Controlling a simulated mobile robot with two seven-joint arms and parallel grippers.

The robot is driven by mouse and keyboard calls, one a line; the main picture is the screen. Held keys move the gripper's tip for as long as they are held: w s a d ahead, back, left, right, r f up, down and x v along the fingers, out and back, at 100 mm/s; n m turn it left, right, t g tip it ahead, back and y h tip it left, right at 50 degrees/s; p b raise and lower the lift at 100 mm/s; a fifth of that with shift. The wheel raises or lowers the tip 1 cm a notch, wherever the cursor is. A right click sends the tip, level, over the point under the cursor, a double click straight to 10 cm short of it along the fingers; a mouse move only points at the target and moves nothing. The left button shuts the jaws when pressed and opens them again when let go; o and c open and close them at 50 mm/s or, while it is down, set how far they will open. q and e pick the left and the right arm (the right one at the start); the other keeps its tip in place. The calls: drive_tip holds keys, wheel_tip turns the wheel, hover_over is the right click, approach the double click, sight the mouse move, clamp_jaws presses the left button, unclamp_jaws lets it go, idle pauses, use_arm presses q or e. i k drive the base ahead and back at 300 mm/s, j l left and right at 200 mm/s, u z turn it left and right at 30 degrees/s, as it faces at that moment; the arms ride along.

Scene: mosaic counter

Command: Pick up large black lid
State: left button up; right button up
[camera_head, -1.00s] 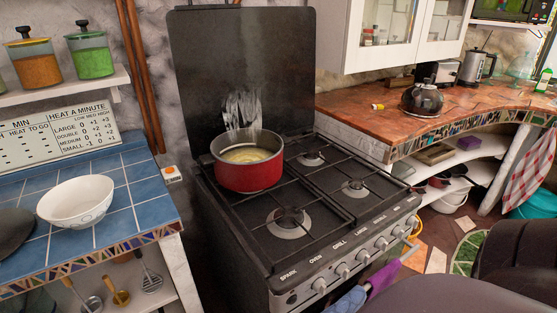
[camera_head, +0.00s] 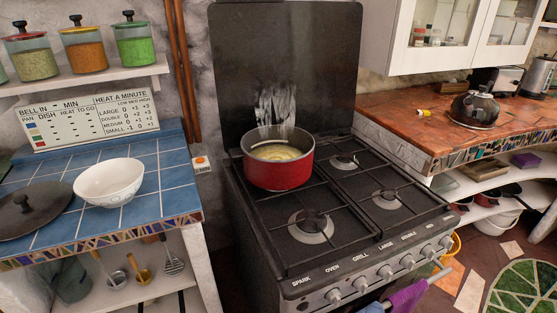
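The large black lid (camera_head: 36,212) lies flat on the blue tiled counter (camera_head: 150,160) at the left of the head view. Its knob points up, and its left edge is cut off by the picture border. A white bowl (camera_head: 110,182) stands just right of the lid, close to its rim. Neither of my grippers shows in this view.
A red pot (camera_head: 278,172) with yellowish contents sits on a back burner of the black stove (camera_head: 340,215). A shelf (camera_head: 85,78) with several glass jars hangs above the counter. A sign (camera_head: 88,118) leans at the wall behind the bowl.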

sight(26, 211)
drive_tip(key=i+j+u, duration=0.1)
drive_tip(key=j+u, duration=0.3)
drive_tip(key=i+j+u, duration=0.1)
drive_tip(key=j+u, duration=0.15)
drive_tip(key=u, duration=0.2)
